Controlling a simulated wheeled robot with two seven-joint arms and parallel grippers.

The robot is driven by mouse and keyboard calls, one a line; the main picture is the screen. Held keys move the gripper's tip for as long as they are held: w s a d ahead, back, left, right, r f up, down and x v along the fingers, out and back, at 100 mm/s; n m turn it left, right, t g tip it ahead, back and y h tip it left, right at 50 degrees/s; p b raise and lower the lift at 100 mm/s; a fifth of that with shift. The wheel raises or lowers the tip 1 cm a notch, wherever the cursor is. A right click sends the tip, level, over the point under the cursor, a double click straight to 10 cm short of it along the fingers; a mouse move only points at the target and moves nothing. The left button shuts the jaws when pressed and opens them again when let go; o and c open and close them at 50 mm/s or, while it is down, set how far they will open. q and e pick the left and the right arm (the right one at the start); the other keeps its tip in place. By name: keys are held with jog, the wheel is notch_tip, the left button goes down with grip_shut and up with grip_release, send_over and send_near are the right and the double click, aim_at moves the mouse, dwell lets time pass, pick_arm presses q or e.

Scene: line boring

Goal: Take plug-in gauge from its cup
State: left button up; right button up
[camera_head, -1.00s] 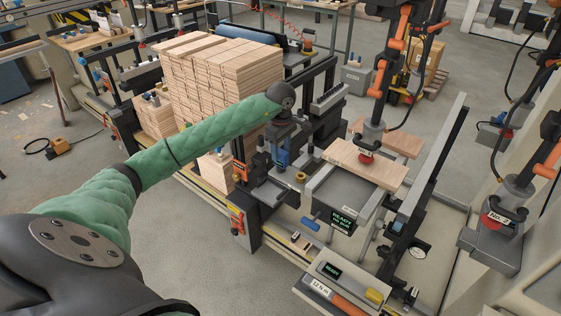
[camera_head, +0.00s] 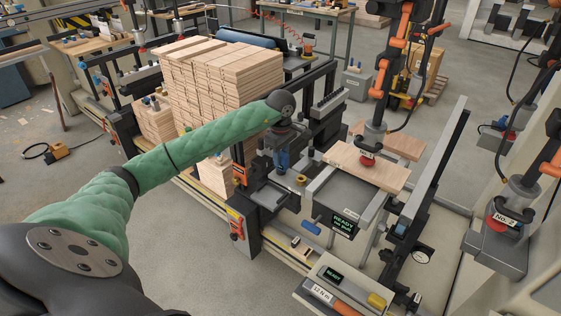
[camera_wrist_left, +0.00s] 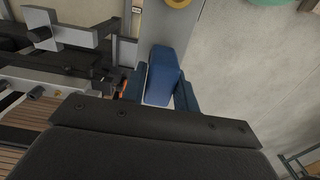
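My left gripper (camera_head: 283,166) points down at the end of the green-sleeved arm, above the line's side plate, just left of a small yellow ring (camera_head: 301,180). Its blue fingers (camera_wrist_left: 187,97) show in the left wrist view, one on either side of a blue block (camera_wrist_left: 163,77). I cannot tell whether this block is the gauge's handle or part of the gripper, nor whether the fingers press on it. The cup is not clearly visible; the gripper hides what is under it. The yellow ring also shows in the left wrist view (camera_wrist_left: 178,2). My right gripper is not in view.
A stack of wooden boards (camera_head: 240,75) stands behind my left arm. A board (camera_head: 350,164) lies over the grey station right of the gripper, under an orange-jointed lifting arm (camera_head: 381,85). A blue cylinder (camera_head: 311,226) lies near the front rail. Floor at front left is clear.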

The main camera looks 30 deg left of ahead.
pick_arm(q)
jog(key=c, duration=0.5)
jog(key=shift+r, duration=1)
jog(key=shift+o, duration=1.2)
jog(key=shift+c, duration=1.3)
jog(key=shift+r+p, duration=0.3)
jog(key=shift+r, duration=1.7)
